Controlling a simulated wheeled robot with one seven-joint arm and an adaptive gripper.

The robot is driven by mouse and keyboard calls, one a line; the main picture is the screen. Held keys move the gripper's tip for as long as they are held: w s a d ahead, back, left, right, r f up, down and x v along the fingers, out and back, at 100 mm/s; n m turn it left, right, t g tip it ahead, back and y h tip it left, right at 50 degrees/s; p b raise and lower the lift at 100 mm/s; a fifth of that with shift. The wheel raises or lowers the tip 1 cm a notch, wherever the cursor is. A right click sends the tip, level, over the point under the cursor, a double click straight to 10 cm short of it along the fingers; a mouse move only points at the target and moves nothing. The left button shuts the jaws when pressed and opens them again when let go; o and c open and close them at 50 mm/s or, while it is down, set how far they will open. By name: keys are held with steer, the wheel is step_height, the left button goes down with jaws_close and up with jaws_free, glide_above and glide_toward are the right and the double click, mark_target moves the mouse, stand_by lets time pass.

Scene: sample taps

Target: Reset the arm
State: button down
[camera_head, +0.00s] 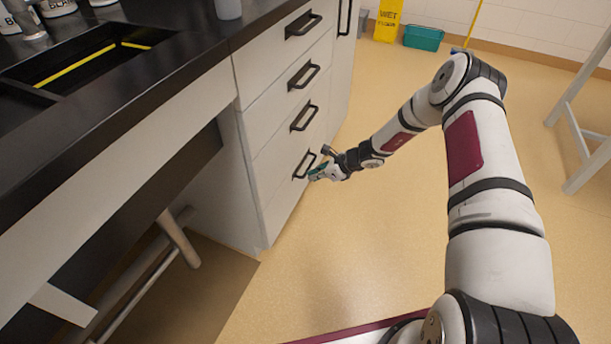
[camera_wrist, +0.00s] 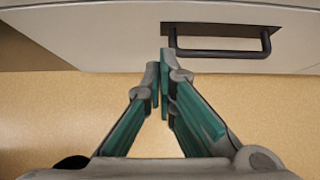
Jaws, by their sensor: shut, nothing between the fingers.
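My arm reaches forward from the lower right of the head view, out over the floor. My gripper (camera_head: 314,174) is at its far end, low in front of the white drawer cabinet, close by the handle of the bottom drawer (camera_head: 304,165). In the wrist view my gripper (camera_wrist: 160,75) has its green-padded fingers together at the tips, with nothing held. The black drawer handle (camera_wrist: 220,52) lies just beyond and to the right of the fingertips in that view. Whether the fingertips touch the drawer front or handle I cannot tell.
A black countertop (camera_head: 130,75) with a sink runs along the left, with an open space and a stool (camera_head: 178,238) under it. A yellow wet-floor sign (camera_head: 389,20) and a teal bucket (camera_head: 424,37) stand at the back. A white-legged table (camera_head: 580,140) is at right. The floor between is clear.

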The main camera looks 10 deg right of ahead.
steer(key=p+v, duration=0.2)
steer(key=v, duration=0.5)
steer(key=shift+s+d+r, duration=0.15)
steer(key=shift+d+r, duration=0.1)
steer(key=shift+d, duration=0.05)
